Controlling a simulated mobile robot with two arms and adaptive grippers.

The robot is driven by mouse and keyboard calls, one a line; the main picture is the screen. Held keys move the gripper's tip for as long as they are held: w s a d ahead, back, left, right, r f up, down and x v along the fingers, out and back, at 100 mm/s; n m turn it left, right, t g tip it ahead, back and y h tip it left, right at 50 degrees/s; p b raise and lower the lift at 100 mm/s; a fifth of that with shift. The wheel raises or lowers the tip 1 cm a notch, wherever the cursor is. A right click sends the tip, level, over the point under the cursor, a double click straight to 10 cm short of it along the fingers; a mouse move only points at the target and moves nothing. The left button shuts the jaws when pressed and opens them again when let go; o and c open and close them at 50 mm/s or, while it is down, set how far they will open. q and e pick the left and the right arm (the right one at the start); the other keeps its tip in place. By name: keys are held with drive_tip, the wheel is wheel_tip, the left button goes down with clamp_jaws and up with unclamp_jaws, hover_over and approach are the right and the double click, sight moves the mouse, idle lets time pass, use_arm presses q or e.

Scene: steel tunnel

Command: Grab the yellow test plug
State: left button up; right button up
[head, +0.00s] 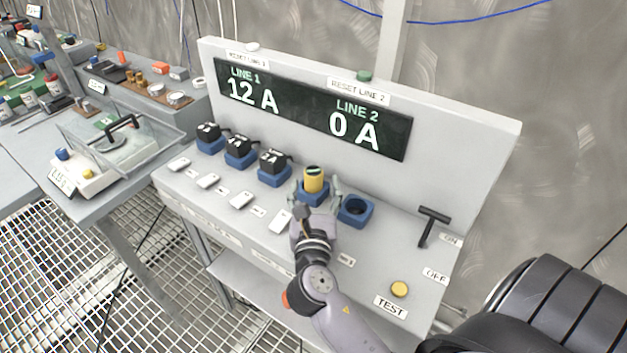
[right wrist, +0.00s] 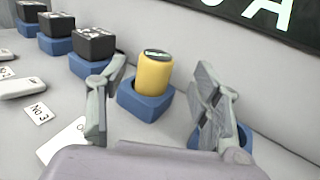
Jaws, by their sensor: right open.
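The yellow test plug (head: 314,178) stands upright in a blue socket (head: 309,195) on the grey panel, fourth in the row. It also shows in the right wrist view (right wrist: 154,74), in its blue socket (right wrist: 146,104). My right gripper (head: 318,190) is open, with one finger on each side of the plug. In the right wrist view my right gripper (right wrist: 158,92) has its fingers apart and a visible gap on both sides of the plug. The right finger partly covers an empty blue socket behind it. My left gripper is not in view.
Several black plugs (head: 239,147) sit in blue sockets to the left. An empty blue socket (head: 356,209) is just right of the plug. A black T-handle lever (head: 432,224) and a yellow TEST button (head: 400,289) are further right. The display board (head: 311,109) rises behind.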

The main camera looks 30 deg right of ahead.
sight(313, 180)
drive_tip(key=x, duration=0.5)
drive_tip(key=shift+w+f+p, duration=0.15)
drive_tip(key=shift+w+p, duration=0.2)
drive_tip(key=shift+s, duration=0.1)
drive_tip(key=shift+c, duration=0.5)
drive_tip(key=shift+a, duration=0.1)
clamp_jaws()
